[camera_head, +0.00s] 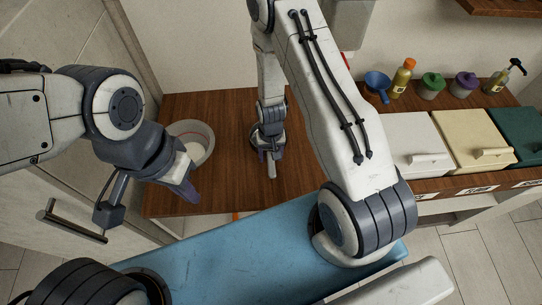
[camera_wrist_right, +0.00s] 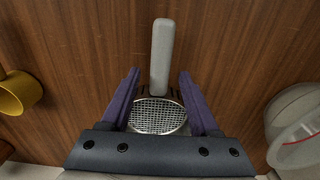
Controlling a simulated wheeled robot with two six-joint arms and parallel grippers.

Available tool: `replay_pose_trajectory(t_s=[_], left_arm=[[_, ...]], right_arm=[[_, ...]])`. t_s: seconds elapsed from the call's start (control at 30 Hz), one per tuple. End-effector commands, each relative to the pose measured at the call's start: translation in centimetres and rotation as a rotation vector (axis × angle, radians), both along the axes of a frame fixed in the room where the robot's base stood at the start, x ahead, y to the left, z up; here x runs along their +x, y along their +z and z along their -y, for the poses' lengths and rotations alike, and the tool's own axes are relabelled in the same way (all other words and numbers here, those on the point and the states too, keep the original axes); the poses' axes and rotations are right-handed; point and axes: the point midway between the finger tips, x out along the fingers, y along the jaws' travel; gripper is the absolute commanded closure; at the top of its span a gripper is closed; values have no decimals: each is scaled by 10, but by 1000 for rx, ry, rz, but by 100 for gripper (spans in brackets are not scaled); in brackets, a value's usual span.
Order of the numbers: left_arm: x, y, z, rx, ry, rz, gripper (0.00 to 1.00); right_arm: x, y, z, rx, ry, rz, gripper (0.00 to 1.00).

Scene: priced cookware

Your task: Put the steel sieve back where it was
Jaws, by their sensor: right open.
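The steel sieve shows in the right wrist view as a round wire mesh (camera_wrist_right: 158,117) with a grey handle (camera_wrist_right: 162,55), lying over the brown wooden counter (camera_wrist_right: 235,50). My right gripper (camera_wrist_right: 161,88) is open, with one purple finger on each side of the sieve; I cannot tell whether they touch it. In the head view my right gripper (camera_head: 268,145) points down at the counter and the sieve's handle (camera_head: 271,168) sticks out towards me; the mesh is hidden. My left gripper (camera_head: 184,192) hangs near the counter's left front; its finger gap is unclear.
A white bowl (camera_head: 203,132) stands behind my left gripper, and in the wrist view it is right of the sieve (camera_wrist_right: 296,120). A yellow cup (camera_wrist_right: 18,92) is at the wrist view's left.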

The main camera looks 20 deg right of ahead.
Motion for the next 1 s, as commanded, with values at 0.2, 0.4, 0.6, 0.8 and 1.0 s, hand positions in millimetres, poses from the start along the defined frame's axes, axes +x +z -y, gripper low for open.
replay_pose_trajectory(t_s=[0.2,0.4,0.6,0.8,1.0], left_arm=[[0,44,0,0,-5,0,100],[0,67,0,0,-10,1,100],[0,59,0,0,-10,1,100],[0,59,0,0,-9,1,100],[0,59,0,0,-9,1,100]], right_arm=[[0,45,0,0,0,-1,38],[0,72,0,0,1,-1,38],[0,86,0,0,0,0,38],[3,128,-22,-1,86,13,38],[-23,224,-80,8,325,32,38]])
